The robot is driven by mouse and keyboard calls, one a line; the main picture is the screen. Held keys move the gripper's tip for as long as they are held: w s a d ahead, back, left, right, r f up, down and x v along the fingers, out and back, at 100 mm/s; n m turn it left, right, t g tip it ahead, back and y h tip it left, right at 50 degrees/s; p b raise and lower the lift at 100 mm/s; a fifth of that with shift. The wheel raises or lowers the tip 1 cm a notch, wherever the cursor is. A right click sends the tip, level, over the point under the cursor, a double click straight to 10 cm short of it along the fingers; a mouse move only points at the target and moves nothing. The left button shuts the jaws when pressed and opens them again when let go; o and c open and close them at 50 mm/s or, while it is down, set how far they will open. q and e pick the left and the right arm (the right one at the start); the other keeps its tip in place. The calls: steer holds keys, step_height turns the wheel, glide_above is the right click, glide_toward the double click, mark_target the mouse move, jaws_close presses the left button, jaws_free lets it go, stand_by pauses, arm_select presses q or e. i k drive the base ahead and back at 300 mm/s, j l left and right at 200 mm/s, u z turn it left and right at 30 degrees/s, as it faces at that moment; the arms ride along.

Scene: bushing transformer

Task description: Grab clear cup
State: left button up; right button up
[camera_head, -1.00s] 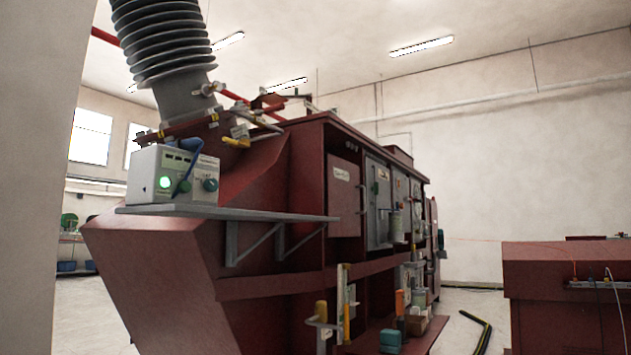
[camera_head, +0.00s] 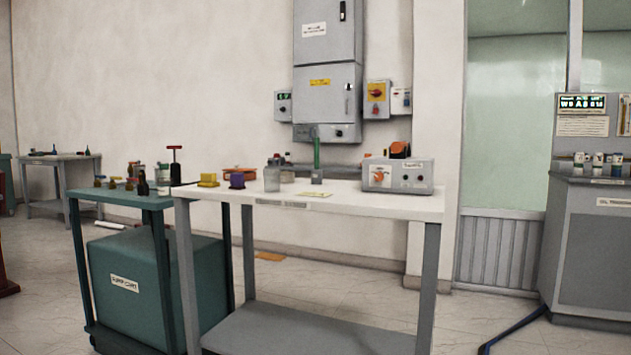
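A clear cup or jar (camera_head: 272,177) stands upright on the white-topped table (camera_head: 385,202), left of a green upright piece (camera_head: 316,155). It looks see-through and greyish, but it is small at this distance. Several small containers stand behind it and partly overlap it. Neither of my grippers is in view.
A grey control box (camera_head: 397,175) sits at the table's right end. A purple item (camera_head: 237,180) and yellow block (camera_head: 208,180) are at its left. A green cart (camera_head: 155,270) adjoins on the left. A blue hose (camera_head: 515,328) lies on the floor at right.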

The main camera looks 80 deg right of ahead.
mark_target(271, 176)
steer(key=z, duration=2.3)
